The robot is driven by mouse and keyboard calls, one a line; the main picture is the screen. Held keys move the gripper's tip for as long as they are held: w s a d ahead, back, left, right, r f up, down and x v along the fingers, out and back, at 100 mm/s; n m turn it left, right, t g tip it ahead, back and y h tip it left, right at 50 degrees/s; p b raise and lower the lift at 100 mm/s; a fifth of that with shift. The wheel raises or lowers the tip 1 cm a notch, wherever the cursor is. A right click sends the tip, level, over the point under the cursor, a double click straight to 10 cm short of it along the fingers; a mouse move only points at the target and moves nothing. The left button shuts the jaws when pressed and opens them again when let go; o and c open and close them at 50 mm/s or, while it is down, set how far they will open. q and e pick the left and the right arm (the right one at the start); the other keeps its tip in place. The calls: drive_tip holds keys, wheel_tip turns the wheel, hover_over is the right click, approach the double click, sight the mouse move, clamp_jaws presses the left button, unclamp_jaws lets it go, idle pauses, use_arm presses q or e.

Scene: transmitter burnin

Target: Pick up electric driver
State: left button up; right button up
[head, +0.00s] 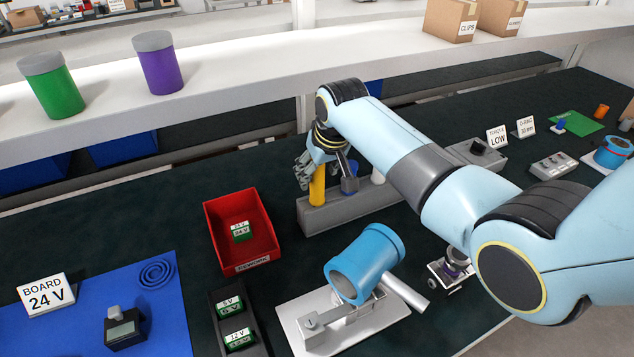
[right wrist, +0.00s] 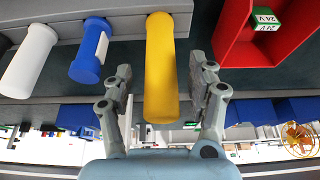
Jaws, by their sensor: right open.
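A grey rack (head: 350,207) holds a yellow cylinder (head: 317,186), a blue one (head: 349,181) and a white one (head: 378,176), like upright tool handles. I cannot tell from looks alone which is the electric driver. My right gripper (head: 316,168) is at the yellow handle, at the rack's left end. In the right wrist view the right gripper (right wrist: 160,88) is open, with one finger on each side of the yellow handle (right wrist: 160,60) and visible gaps. The blue handle (right wrist: 90,55) and white handle (right wrist: 30,58) stand outside the fingers. My left gripper is not in view.
A red bin (head: 211,222) holding a green-and-white block (head: 241,232) stands left of the rack. A blue cylinder on a white fixture (head: 290,311) stands in front. A blue mat (head: 75,325) lies at left. A white shelf (head: 230,75) runs behind.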

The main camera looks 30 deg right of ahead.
drive_tip(key=shift+x, duration=0.9)
drive_tip(key=shift+r, duration=0.1)
clamp_jaws()
